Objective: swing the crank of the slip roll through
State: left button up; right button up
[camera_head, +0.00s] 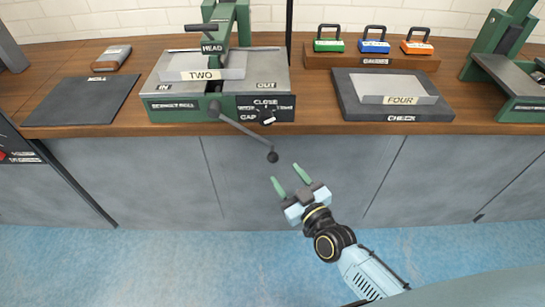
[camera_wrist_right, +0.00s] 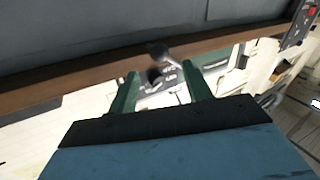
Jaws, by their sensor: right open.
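The slip roll (camera_head: 160,110) is a grey and green machine on the bench, with a block marked TWO (camera_head: 205,72) on top under a part marked HEAD. Its crank (camera_head: 240,130) is a dark lever that slopes down to the right past the bench's front edge and ends in a dark knob (camera_head: 272,156). The knob also shows in the right wrist view (camera_wrist_right: 158,50), beyond the fingers. My right gripper (camera_head: 288,174) is open and empty, with green fingers pointing up toward the knob, just below and right of it and apart from it. My left gripper is not in view.
A dark mat (camera_head: 80,102) lies left of the machine. The space before the grey cabinets is clear.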

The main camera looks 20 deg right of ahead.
aim_at(276, 161)
jog(key=b+x, duration=0.1)
jog(key=x, duration=0.5)
jog(key=shift+w+f, duration=0.1)
jog(key=shift+w, duration=0.2)
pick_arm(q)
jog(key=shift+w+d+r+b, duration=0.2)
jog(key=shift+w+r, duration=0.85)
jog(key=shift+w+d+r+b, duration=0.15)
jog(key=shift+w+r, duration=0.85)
pick_arm(e)
jog(key=shift+x, duration=0.85)
jog(key=shift+a, duration=0.1)
grip_shut()
